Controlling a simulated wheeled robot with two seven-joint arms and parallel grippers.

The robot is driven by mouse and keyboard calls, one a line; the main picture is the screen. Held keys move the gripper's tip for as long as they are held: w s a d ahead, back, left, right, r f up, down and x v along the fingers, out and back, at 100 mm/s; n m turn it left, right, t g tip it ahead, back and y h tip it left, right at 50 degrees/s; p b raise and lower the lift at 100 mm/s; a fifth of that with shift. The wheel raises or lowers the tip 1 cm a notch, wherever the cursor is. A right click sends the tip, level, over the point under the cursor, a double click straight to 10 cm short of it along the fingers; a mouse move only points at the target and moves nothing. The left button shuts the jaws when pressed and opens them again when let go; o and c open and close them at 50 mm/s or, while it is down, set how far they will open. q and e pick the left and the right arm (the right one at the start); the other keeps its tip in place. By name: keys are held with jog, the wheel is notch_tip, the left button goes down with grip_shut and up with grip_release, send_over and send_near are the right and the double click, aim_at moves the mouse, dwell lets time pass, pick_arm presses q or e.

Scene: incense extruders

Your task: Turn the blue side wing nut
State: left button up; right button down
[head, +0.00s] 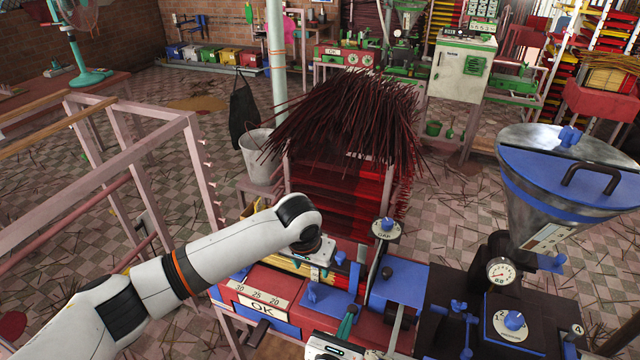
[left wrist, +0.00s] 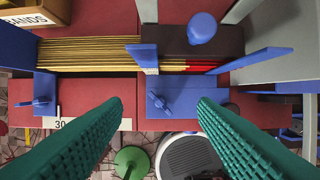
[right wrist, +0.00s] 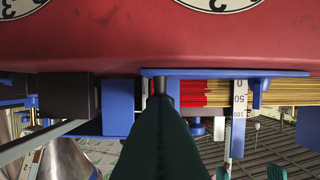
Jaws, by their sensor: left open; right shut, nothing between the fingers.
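A blue wing nut (head: 312,292) sits on a blue plate (head: 336,298) on the front of the red extruder bench. In the left wrist view this wing nut (left wrist: 156,101) lies between and below my spread green fingers. A second blue wing nut (left wrist: 40,102) sits further left, by the scale. I cannot tell which one is the side wing nut. My left gripper (left wrist: 160,104) is open and empty, pointing down above the plate. My right gripper (right wrist: 160,88) is shut and empty, its tip close to a blue plate edge (right wrist: 225,72). It also shows low in the head view (head: 349,312).
Gold incense sticks (left wrist: 88,52) with red ends lie in the bench channel. A steel hopper (head: 555,200) stands at the right. A dark stick pile (head: 350,115) rises behind the bench. Upright blue plates and a blue knob (left wrist: 202,28) stand near my left fingers.

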aim_at(313, 293)
pick_arm(q)
jog(key=shift+c, duration=1.4)
jog(key=shift+r+n, duration=0.2)
jog(key=shift+n, duration=0.3)
jog(key=shift+c, duration=1)
jog(key=f+n+g, duration=0.1)
jog(key=f+n, duration=0.1)
jog(key=f, duration=0.1)
jog(key=f+n, duration=0.3)
jog(key=f+n+g+y, duration=0.1)
jog(key=f+n, duration=0.1)
jog(key=f, duration=0.1)
jog(key=shift+s+d+f+n+g, duration=0.2)
jog(key=shift+f+n+g, duration=0.1)
jog(key=shift+f+n, duration=0.1)
jog(key=shift+c, duration=0.6)
grip_shut()
